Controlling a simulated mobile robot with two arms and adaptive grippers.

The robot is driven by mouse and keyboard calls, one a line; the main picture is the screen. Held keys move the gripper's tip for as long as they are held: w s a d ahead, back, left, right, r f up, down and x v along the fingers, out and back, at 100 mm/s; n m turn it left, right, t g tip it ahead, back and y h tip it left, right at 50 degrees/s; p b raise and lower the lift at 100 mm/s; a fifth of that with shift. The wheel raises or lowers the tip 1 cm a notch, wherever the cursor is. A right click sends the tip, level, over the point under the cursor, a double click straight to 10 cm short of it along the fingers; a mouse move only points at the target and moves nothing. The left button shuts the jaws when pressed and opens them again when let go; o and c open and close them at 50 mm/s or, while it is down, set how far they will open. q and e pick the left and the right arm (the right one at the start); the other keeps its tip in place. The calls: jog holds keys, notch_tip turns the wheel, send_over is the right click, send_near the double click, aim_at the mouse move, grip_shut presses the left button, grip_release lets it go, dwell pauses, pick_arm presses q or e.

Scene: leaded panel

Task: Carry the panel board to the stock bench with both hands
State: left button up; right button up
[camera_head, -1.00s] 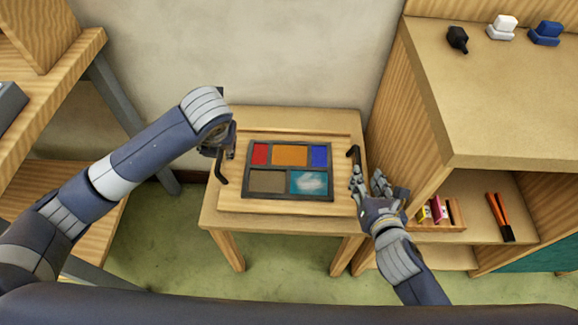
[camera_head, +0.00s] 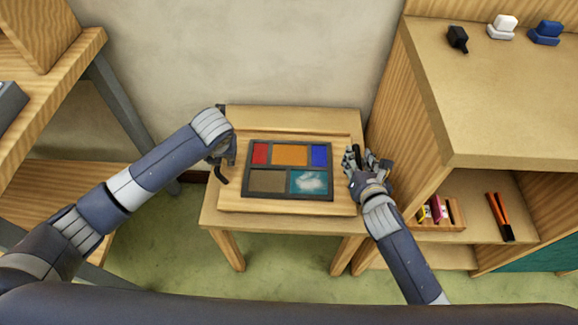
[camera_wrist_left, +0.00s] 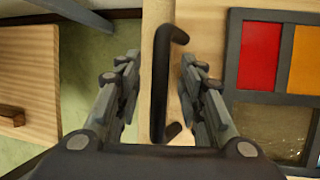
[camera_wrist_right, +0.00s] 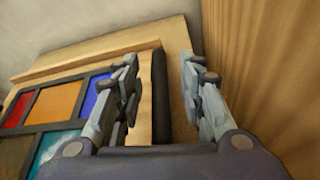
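The panel board (camera_head: 235,200) is a wooden board lying flat on a small wooden table (camera_head: 212,218). It bears a dark-framed leaded panel (camera_head: 290,170) with red, orange, blue, brown and teal panes, and has a dark handle at each end. My left gripper (camera_wrist_left: 155,90) is open, with its fingers on either side of the left handle (camera_wrist_left: 160,85); the handle also shows in the head view (camera_head: 219,175). My right gripper (camera_wrist_right: 160,90) is open, with its fingers on either side of the right handle (camera_wrist_right: 160,100). I cannot tell whether any finger touches a handle.
A wooden cabinet (camera_head: 480,120) stands close on the right, with black, white and blue small items on top. Its shelf holds a small rack (camera_head: 440,213) and orange-handled pliers (camera_head: 500,215). A wooden bench (camera_head: 60,60) with grey legs stands left. A wall is behind.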

pick_arm(q)
grip_shut()
pick_arm(e)
grip_shut()
